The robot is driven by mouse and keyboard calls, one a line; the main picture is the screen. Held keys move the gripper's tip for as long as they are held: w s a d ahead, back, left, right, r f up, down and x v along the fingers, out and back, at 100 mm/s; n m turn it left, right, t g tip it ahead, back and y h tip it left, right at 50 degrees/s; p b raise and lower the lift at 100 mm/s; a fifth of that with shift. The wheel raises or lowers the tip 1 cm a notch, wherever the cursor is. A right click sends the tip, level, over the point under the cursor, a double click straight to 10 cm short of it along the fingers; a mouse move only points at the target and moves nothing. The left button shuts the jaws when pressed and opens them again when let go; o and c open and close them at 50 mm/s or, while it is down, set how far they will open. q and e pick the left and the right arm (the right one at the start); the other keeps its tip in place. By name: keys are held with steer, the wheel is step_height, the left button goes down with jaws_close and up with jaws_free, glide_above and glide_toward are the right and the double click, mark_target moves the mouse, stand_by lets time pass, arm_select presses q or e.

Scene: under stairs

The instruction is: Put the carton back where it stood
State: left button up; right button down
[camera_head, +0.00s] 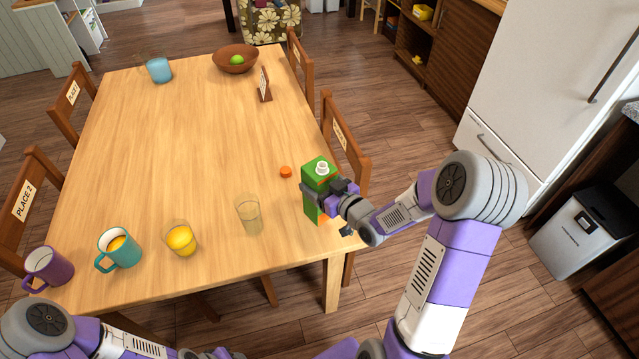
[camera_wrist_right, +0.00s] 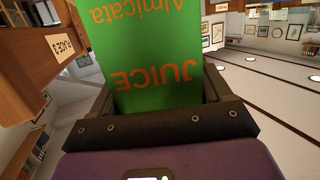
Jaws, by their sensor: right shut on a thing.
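The green juice carton (camera_head: 313,190) is upright at the table's near right corner, its white spout open on top. My right gripper (camera_head: 325,194) is shut on it from the right. In the right wrist view the carton (camera_wrist_right: 150,60) fills the space between the fingers, its lettering upside down. I cannot tell whether its base touches the table. An orange cap (camera_head: 286,172) lies on the table left of the carton. My left gripper (camera_head: 222,353) shows only in part at the bottom edge; its fingers are not clear.
On the wooden table (camera_head: 190,130), a clear glass (camera_head: 248,216), a glass of orange juice (camera_head: 181,240), a teal mug (camera_head: 119,250) and a purple mug (camera_head: 48,268) line the near side. The middle is clear.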

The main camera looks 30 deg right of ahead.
steer(key=shift+f, duration=0.1)
jaws_free()
steer(key=p+v, duration=1.1)
steer(key=v, duration=0.1)
steer(key=shift+p, duration=0.3)
